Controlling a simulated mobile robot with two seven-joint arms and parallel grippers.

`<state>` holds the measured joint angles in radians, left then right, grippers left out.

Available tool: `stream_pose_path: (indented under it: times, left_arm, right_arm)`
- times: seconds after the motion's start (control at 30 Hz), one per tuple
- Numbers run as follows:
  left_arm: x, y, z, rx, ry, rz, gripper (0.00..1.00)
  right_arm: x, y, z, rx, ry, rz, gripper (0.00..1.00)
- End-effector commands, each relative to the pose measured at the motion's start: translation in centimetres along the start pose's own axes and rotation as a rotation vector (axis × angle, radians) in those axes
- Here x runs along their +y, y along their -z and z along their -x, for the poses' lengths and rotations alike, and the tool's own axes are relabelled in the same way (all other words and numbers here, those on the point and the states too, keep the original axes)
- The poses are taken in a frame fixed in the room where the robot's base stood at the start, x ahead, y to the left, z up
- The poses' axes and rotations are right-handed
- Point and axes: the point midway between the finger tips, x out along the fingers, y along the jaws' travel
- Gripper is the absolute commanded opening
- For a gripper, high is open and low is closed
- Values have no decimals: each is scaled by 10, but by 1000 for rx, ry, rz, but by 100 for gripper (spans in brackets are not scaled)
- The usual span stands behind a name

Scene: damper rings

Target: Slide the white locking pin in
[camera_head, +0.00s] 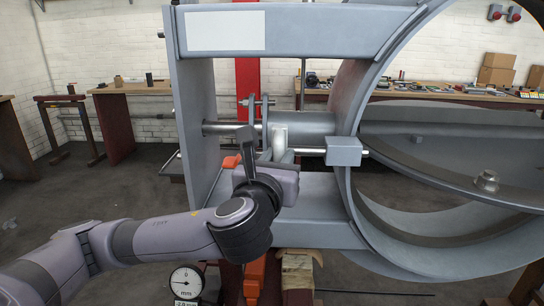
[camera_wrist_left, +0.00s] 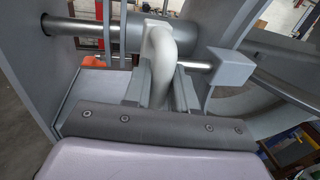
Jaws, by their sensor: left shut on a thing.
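The white locking pin (camera_head: 280,136) shows at the middle of the grey frame, in front of a horizontal grey cylinder (camera_head: 313,124). In the left wrist view the pin (camera_wrist_left: 158,58) is a thick, bent white piece standing up between my fingers. My left gripper (camera_head: 277,156) is shut on it; the fingers also show in the left wrist view (camera_wrist_left: 157,88). A steel rod (camera_head: 222,127) runs along the cylinder's line, and a grey block (camera_head: 344,150) sits to the right of the gripper. The pin's far end and any hole are hidden. My right gripper is not in view.
A large grey ring (camera_head: 352,90) stands open at the right. The frame's top beam (camera_head: 310,30) and left plate (camera_head: 196,120) enclose the gripper closely. A dial gauge (camera_head: 186,282) is below. Workbenches (camera_head: 130,89) stand along the back wall.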

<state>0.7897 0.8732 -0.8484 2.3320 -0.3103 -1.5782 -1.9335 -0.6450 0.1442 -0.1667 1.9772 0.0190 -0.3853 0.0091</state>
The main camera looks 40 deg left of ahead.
Motion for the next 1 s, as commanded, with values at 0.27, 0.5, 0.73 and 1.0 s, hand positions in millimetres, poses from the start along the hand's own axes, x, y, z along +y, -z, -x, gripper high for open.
stream_pose_path:
  times: [0.27,0.5,0.73,1.0]
  left_arm:
    - [-48,-3,-9,5,4,3,0]
    - [-74,-1,-14,2,2,0,0]
    - [-77,0,-14,-1,6,-1,0]
    - [-77,0,-14,-1,7,0,43]
  right_arm:
    - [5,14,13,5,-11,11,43]
    - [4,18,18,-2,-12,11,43]
    - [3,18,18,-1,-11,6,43]
    - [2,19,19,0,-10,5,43]
